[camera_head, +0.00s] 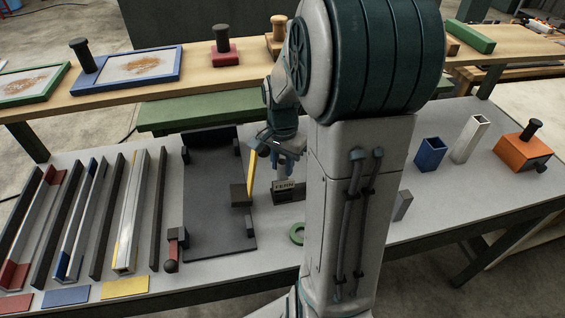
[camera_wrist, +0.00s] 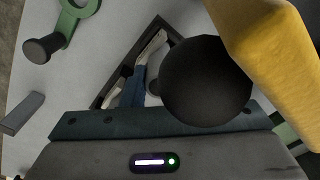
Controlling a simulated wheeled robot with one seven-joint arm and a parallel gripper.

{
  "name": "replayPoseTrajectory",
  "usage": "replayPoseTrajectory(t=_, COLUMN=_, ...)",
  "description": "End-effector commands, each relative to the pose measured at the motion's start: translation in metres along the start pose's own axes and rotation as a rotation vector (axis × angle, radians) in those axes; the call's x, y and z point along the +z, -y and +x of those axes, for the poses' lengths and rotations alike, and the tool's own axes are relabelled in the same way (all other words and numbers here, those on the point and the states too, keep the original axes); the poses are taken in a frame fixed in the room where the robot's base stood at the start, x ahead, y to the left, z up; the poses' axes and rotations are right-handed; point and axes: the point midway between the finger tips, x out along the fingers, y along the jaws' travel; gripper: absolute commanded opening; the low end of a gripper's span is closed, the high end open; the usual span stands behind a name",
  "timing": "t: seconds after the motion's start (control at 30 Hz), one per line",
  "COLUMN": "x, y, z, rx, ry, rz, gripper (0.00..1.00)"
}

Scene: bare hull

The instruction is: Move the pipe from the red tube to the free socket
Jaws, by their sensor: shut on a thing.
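My gripper (camera_head: 284,163) is low over the middle of the table, just above a dark block lettered FERN (camera_head: 284,187). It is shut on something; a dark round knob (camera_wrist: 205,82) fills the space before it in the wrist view. What lies under the knob is hidden. A yellow bar (camera_head: 251,177) stands left of my gripper, by a dark block (camera_head: 240,196); a yellow bar (camera_wrist: 275,60) also looms close in the wrist view. An upright blue tube (camera_head: 430,154) and a pale tube (camera_head: 470,138) stand at the right. I cannot single out the pipe, red tube or socket.
Red (camera_head: 32,228), blue (camera_head: 80,220) and yellow-edged (camera_head: 132,212) channels lie at the left. A black board (camera_head: 212,185) lies beside them. A green ring (camera_head: 297,234) is near the front. An orange block (camera_head: 520,153) stands at the right. My arm hides part of the table.

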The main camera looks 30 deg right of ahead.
Motion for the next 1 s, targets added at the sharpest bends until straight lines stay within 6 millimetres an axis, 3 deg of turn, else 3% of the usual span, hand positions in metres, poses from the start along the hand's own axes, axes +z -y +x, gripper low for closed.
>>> replayPoseTrajectory(t=0.37, x=0.001, y=0.001, z=0.006, rx=-0.001, ry=0.000, rz=-0.002, gripper=0.00)
replayPoseTrajectory(t=0.4, x=0.001, y=0.001, z=0.005, rx=-0.001, ry=0.000, rz=-0.002, gripper=0.32)
replayPoseTrajectory(t=0.47, x=0.001, y=0.001, z=0.004, rx=0.000, ry=0.000, rz=-0.002, gripper=0.48)
replayPoseTrajectory(t=0.83, x=0.001, y=0.001, z=0.000, rx=-0.001, ry=0.000, rz=-0.001, gripper=0.48)
replayPoseTrajectory(t=1.0, x=0.000, y=0.002, z=-0.025, rx=-0.004, ry=-0.005, rz=-0.002, gripper=0.48)
